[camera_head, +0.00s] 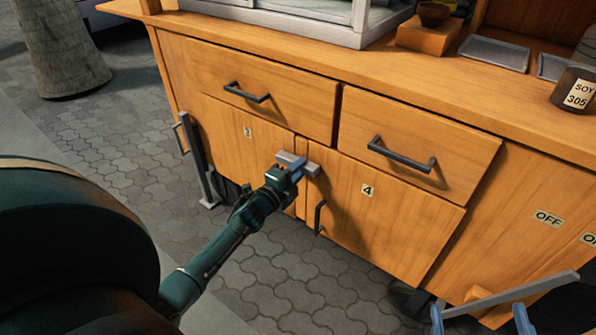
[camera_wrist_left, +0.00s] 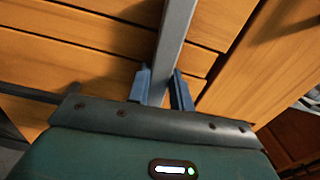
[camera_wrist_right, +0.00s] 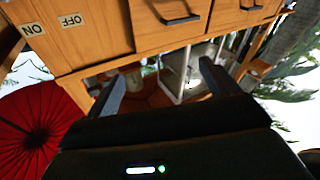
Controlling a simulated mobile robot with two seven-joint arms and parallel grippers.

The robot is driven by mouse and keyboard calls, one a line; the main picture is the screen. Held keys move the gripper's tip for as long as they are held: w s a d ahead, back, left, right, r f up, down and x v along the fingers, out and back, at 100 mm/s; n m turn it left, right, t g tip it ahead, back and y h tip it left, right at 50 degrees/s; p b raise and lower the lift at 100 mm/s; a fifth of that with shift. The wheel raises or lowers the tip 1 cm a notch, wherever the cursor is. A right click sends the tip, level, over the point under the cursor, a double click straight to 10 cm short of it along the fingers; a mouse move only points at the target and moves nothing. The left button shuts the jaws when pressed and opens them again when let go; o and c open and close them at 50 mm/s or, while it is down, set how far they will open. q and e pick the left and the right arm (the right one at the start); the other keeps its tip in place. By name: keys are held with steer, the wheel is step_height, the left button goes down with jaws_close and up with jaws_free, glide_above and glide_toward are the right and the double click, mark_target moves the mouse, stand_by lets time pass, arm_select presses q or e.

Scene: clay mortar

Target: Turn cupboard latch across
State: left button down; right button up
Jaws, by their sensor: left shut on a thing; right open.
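The cupboard latch (camera_head: 312,168) is a short grey bar at the top of the seam between cupboard door 3 (camera_head: 236,135) and cupboard door 4 (camera_head: 385,205). It lies crosswise, reaching over both doors. My left gripper (camera_head: 291,175) is shut on the latch and hides part of it. In the left wrist view, the grey latch bar (camera_wrist_left: 178,30) runs up from between the two blue fingers. My right gripper (camera_wrist_right: 160,84) is open with nothing between its fingers. It also shows at the lower right of the head view (camera_head: 480,316), apart from the latch.
Two drawers with dark handles (camera_head: 246,93) (camera_head: 401,155) sit above the doors. Door 4 has a dark handle (camera_head: 319,217) below the latch. The counter carries a glass case (camera_head: 290,22), trays (camera_head: 495,53) and a soy pot (camera_head: 574,90). Paving in front is clear.

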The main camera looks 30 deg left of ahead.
arm_select(q)
steer(key=shift+f+m, duration=0.15)
steer(key=shift+m, duration=0.15)
arm_select(e)
steer(key=shift+r, duration=0.3)
arm_select(q)
steer(key=c, duration=1.2)
jaws_free()
steer(key=shift+c, duration=0.2)
arm_select(e)
steer(key=shift+w+f, duration=0.1)
steer(key=shift+f, duration=0.05)
arm_select(q)
steer(key=s+a+p, duration=0.1)
steer(key=s+p, duration=0.2)
steer(key=s, duration=1)
arm_select(e)
steer(key=shift+w+d+m+g+h, duration=0.15)
steer(key=shift+d+m+g+h, duration=0.5)
steer(key=shift+h, duration=0.35)
